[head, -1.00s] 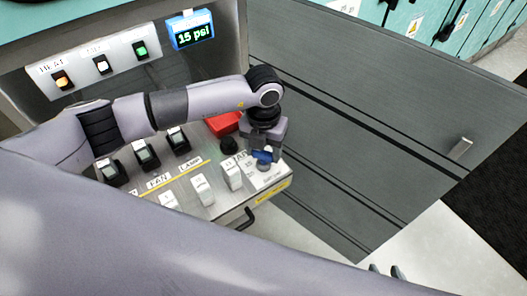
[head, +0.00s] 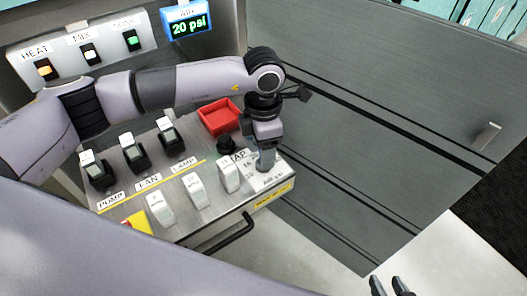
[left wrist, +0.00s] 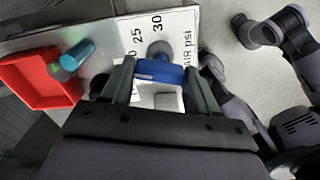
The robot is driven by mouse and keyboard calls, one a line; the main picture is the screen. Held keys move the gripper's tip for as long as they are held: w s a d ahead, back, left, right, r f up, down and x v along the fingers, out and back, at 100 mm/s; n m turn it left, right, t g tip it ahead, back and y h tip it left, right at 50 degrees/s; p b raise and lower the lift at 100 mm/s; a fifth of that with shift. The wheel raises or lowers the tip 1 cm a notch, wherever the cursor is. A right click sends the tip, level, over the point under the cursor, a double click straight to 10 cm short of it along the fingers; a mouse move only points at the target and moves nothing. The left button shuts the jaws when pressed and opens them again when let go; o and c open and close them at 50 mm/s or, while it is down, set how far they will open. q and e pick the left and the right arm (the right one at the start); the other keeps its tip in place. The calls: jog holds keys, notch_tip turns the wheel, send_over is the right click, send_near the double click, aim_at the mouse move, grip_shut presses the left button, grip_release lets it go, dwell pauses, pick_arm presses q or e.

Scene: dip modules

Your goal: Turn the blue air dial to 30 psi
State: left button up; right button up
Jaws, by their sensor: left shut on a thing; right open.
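The blue air dial (left wrist: 158,71) sits between the two fingers of my left gripper (left wrist: 160,88) in the left wrist view, and the fingers are shut on it. A printed white scale (left wrist: 165,24) beside it shows 25, 30 and "AIR psi". In the head view my left gripper (head: 266,163) points down onto the panel's right corner and hides the dial. The air display (head: 188,24) reads 20 psi in green. My right gripper (head: 390,286) is open and empty at the bottom edge, apart from the panel.
White switches (head: 195,190) and black rocker switches (head: 133,152) fill the panel's left. A dark handle (head: 232,234) is on its front. A grey cabinet front stands right.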

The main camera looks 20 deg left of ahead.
pick_arm(q)
jog(key=shift+f+m+b, duration=0.15)
jog(key=shift+m+b, duration=0.45)
jog(key=shift+m, duration=0.4)
jog(key=m+b, duration=0.3)
jog(key=m, duration=0.1)
jog(key=shift+m, duration=0.3)
jog(key=m+b, duration=0.2)
jog(key=m, duration=0.3)
jog(key=shift+b, duration=0.4)
jog(key=shift+m, duration=0.4)
jog(key=shift+r+m+b, duration=0.2)
jog(key=shift+m+b, duration=0.35)
jog(key=shift+m, duration=0.45)
pick_arm(e)
notch_tip(320, 180, down, 6)
jog(key=w+a, duration=0.1)
jog(key=shift+a+t, duration=0.3)
jog(key=shift+f, duration=0.1)
